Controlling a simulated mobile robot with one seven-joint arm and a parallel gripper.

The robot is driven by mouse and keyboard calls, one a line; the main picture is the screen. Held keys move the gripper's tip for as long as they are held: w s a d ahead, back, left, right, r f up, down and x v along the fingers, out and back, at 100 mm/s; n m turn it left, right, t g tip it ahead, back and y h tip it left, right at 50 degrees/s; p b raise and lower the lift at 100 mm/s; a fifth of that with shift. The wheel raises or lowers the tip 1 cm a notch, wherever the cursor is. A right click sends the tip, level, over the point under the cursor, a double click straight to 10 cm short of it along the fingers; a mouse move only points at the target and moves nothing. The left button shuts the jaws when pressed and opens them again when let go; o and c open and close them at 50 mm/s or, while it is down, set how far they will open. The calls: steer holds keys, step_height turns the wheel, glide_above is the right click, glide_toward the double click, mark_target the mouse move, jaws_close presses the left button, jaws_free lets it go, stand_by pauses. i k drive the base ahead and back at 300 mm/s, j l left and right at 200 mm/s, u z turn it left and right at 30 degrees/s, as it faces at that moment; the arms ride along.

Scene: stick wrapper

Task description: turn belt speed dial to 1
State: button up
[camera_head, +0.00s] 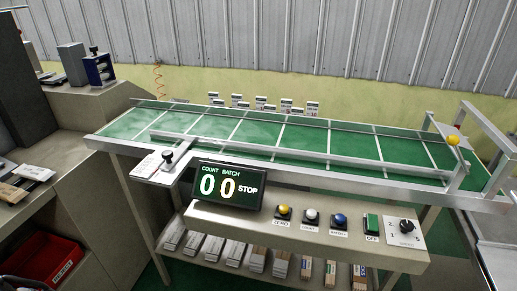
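A black rotary dial (406,227) sits on a pale plate at the right end of the control panel, below the belt. Small numbers are printed around it; they are too small to read surely, and I cannot tell where its pointer is set. A second black knob (168,157) stands on a white plate at the left front of the belt frame. The green belt (259,132) runs across the view. My gripper is not in view.
The panel (238,213) carries yellow (284,209), white (311,215) and blue (339,219) buttons and a green switch (371,222). A display (228,184) reads 00 and STOP. Bundles fill the shelf below. A red bin (52,262) is at lower left.

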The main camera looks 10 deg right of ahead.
mark_target(406, 225)
steer(key=z, duration=1.1)
